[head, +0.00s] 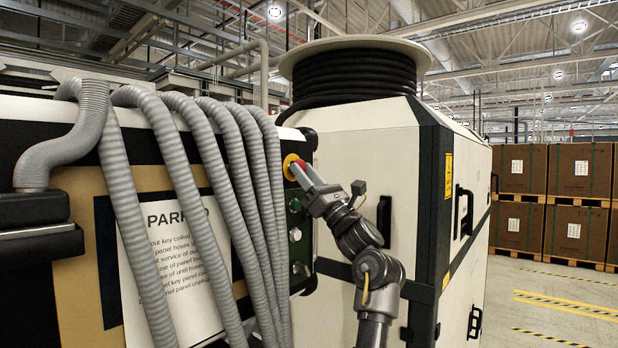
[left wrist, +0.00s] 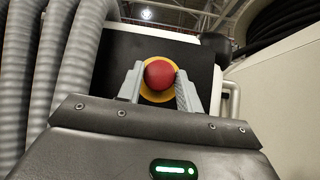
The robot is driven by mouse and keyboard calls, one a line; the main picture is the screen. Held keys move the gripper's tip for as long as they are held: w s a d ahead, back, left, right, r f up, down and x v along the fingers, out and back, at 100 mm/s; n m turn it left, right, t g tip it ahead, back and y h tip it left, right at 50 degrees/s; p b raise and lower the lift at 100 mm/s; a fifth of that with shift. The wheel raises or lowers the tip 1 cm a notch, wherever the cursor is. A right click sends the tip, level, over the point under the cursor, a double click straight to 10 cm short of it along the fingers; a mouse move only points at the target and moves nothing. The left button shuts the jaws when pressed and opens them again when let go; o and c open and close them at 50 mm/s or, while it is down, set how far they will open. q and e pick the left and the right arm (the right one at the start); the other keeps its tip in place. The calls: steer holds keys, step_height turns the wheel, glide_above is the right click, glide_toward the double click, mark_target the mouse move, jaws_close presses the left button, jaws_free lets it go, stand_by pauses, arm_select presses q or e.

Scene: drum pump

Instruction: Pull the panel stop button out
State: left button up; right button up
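The red stop button (left wrist: 159,74) with its yellow ring (left wrist: 152,95) sits on the dark panel face in the left wrist view. In the head view the stop button's yellow ring (head: 288,168) shows, with a little red between my fingers. My left gripper (head: 303,171) reaches the button from the right in the head view. In the left wrist view the left gripper's two fingers (left wrist: 160,78) stand one on each side of the red cap, against its edges with no clear gap. My right gripper is in neither view.
Several grey corrugated hoses (head: 200,170) hang over the panel just left of the button, partly covering a notice (head: 170,255). Green and grey knobs (head: 295,205) sit below the button. A white cabinet (head: 375,150) with a black hose reel (head: 355,75) stands at right.

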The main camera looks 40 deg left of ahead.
arm_select(q)
steer(key=shift+o, duration=0.5)
steer(key=shift+d, duration=0.3)
steer(key=b+v, duration=0.5)
steer(key=v, duration=0.6)
steer(key=shift+b, duration=0.4)
steer(key=shift+w, duration=0.1)
steer(key=shift+a, duration=0.1)
